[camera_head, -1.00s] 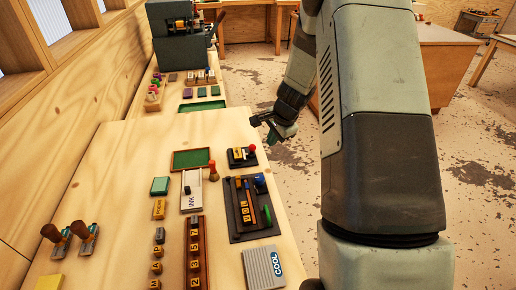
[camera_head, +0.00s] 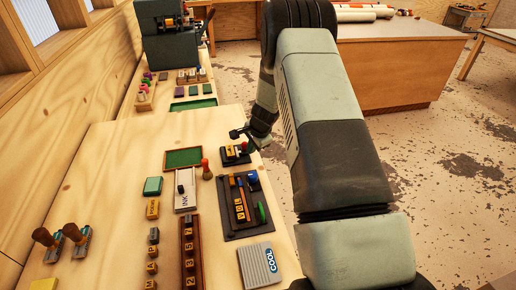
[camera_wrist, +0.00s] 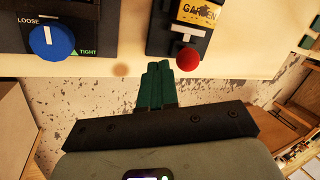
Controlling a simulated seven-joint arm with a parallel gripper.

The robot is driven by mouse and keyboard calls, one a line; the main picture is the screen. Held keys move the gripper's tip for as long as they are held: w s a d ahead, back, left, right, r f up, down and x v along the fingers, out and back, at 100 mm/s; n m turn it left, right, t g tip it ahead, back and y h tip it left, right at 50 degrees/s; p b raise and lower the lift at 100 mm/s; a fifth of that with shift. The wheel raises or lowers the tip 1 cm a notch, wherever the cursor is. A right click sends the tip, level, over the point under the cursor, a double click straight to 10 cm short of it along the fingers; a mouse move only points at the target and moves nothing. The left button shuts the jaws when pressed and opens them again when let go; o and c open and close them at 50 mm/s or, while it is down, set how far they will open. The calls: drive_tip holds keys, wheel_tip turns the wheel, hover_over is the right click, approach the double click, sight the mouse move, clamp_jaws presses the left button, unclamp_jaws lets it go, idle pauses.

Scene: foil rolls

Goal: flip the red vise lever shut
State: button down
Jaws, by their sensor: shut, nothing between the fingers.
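The small black vise (camera_head: 229,159) sits near the right edge of the wooden bench, holding a yellow piece. In the wrist view, this vise (camera_wrist: 168,42) has a yellow piece lettered "GARDEN" at the top. The lever's red ball knob (camera_wrist: 188,59) is at its near end. My gripper (camera_wrist: 157,67) has green fingers pressed together and empty. Its tips are just left of the red knob in the wrist view; contact cannot be told. In the head view, my gripper (camera_head: 248,143) is beside the vise and partly hides it.
A dark tray (camera_head: 237,226) with a blue knob (camera_wrist: 53,42) marked LOOSE and TIGHT lies near the vise. A red-handled stamp (camera_head: 206,171), green tray (camera_head: 183,157) and white INK box (camera_head: 186,200) are left of it. Open floor lies beyond the bench edge.

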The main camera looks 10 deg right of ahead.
drive_tip(key=shift+w+a, duration=0.2)
drive_tip(key=shift+w, duration=0.2)
drive_tip(key=shift+w+r, duration=0.35)
drive_tip(key=shift+w, duration=0.1)
idle(0.3)
drive_tip(key=shift+w+r, duration=0.25)
drive_tip(key=shift+w, duration=0.25)
drive_tip(key=shift+w+r, duration=0.2)
drive_tip(key=shift+w, duration=0.3)
drive_tip(key=shift+w+r, duration=0.2)
drive_tip(key=shift+w, duration=1.1)
drive_tip(key=shift+r, duration=0.8)
drive_tip(key=shift+s, duration=0.1)
